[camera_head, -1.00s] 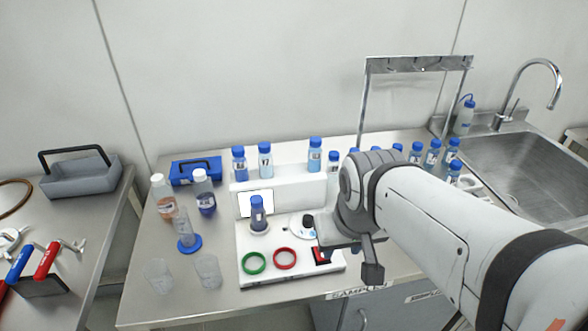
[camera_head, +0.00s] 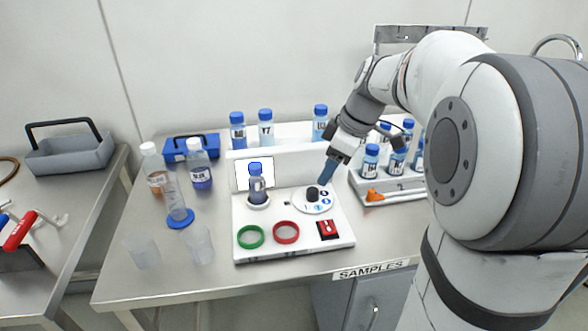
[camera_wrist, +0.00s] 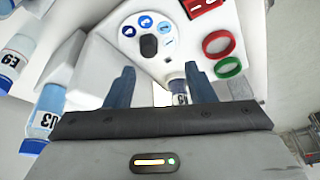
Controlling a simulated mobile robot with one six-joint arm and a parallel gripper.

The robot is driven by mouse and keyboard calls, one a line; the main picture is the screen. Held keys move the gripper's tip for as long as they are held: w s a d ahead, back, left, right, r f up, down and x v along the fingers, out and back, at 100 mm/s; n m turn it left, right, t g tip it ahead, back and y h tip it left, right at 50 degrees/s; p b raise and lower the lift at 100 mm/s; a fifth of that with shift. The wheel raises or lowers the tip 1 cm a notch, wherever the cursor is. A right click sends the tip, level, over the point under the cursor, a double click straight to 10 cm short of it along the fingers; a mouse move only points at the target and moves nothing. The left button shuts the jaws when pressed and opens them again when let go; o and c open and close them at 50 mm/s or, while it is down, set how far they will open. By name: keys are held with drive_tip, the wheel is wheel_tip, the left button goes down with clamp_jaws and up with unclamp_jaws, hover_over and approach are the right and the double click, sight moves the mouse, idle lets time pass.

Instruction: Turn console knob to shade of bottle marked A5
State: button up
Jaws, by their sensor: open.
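The console (camera_head: 290,250) is white, with a black knob (camera_head: 313,192) on a round white dial (camera_head: 318,205) marked with blue drop symbols. The knob also shows in the wrist view (camera_wrist: 149,46), ahead of my fingertips. A blue-capped bottle (camera_head: 257,190) stands upright in the console's round holder; its label is too small to read surely, though it seems to end in 5 in the wrist view (camera_wrist: 181,98). My gripper (camera_head: 328,172) is open and empty, pointing down just above and behind the knob, apart from it. I cannot make out a bottle marked A5 for sure.
Green (camera_head: 250,236) and red (camera_head: 286,232) rings and a red switch (camera_head: 327,230) are at the console's front. Blue-capped bottles (camera_head: 237,131) stand on its back ledge. A bottle rack (camera_head: 390,185) is at right, loose glassware (camera_head: 200,245) at left.

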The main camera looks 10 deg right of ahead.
sight(314, 190)
drive_tip(key=shift+w+d+f+n+y+b, duration=0.2)
drive_tip(key=shift+w+f+n+y+b, duration=0.1)
drive_tip(key=shift+w+f+n, duration=0.55)
drive_tip(key=x, duration=0.7)
drive_tip(key=shift+w, duration=0.15)
drive_tip(key=c, duration=0.9)
drive_tip(key=shift+a, duration=0.15)
drive_tip(key=shift+c, duration=0.4)
drive_tip(key=shift+m, duration=0.25)
